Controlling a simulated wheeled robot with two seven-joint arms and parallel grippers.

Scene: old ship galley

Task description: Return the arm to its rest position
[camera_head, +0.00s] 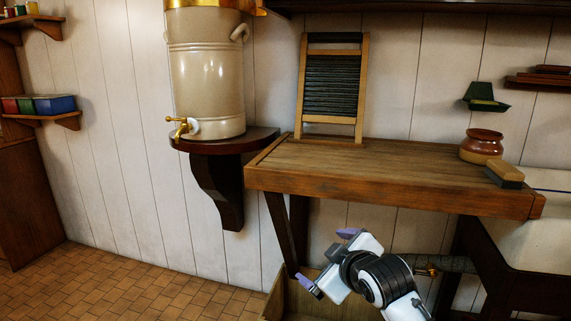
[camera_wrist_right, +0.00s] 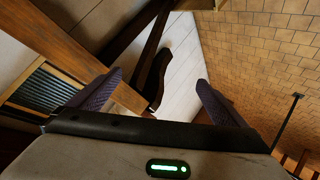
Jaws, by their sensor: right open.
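My right gripper (camera_head: 328,262) is in the lower middle of the head view, in front of and below the wooden counter (camera_head: 380,182). Its two purple fingertips are spread apart with nothing between them. In the right wrist view the open fingers (camera_wrist_right: 150,95) frame the wall and a dark bracket. My left gripper is not in view.
A washboard (camera_head: 333,90) leans on the wall at the counter's back. A brown pot (camera_head: 481,146) and a brush (camera_head: 503,174) sit at its right end. A large urn (camera_head: 206,75) stands on a wall shelf (camera_head: 230,142). The tiled floor (camera_head: 130,285) at left is clear.

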